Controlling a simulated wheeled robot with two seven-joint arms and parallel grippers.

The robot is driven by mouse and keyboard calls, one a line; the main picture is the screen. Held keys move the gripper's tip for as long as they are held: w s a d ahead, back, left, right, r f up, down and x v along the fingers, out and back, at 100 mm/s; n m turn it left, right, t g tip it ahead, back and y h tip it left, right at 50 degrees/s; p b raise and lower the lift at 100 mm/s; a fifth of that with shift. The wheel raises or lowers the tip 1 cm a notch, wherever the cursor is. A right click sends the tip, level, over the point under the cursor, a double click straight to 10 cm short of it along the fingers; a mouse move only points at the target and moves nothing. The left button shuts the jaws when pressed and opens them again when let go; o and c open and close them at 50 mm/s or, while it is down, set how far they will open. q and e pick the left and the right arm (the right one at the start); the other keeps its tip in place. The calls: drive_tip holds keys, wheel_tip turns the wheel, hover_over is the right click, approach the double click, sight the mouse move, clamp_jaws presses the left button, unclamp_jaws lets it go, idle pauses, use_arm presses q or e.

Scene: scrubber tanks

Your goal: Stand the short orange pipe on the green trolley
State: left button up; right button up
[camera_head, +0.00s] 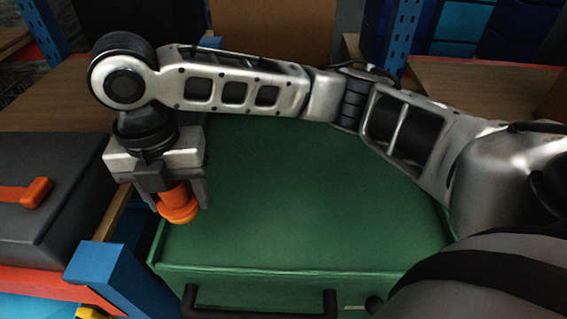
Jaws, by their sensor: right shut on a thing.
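My right arm reaches in from the right across the picture. My right gripper (176,196) points down and is shut on the short orange pipe (176,204). The pipe is upright, with its wider flanged end at the bottom. It is over the front left corner of the green trolley (320,210); I cannot tell whether its lower end touches the top. The trolley's green top is otherwise bare, with its far part hidden behind my arm. My left gripper does not show.
A dark grey case (55,185) with an orange handle (28,194) stands to the left of the trolley. A blue post (105,270) rises near the trolley's front left corner. A dark handle (258,310) is at the trolley's front. Wooden shelves and blue racks stand behind.

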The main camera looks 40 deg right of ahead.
drive_tip(key=d+f, duration=0.4)
drive_tip(key=d, duration=0.5)
approach(259, 209)
drive_tip(key=shift+s+a+f+p, duration=0.1)
drive_tip(key=shift+a+f+p, duration=0.2)
drive_tip(key=shift+a+f, duration=0.35)
drive_tip(key=shift+d+f, duration=0.35)
drive_tip(key=shift+f, duration=0.1)
drive_tip(key=f, duration=0.3)
drive_tip(key=shift+d+f, duration=0.1)
drive_tip(key=shift+d, duration=0.25)
drive_tip(key=shift+f, duration=0.3)
drive_tip(key=shift+f, duration=0.1)
drive_tip(key=o, duration=1)
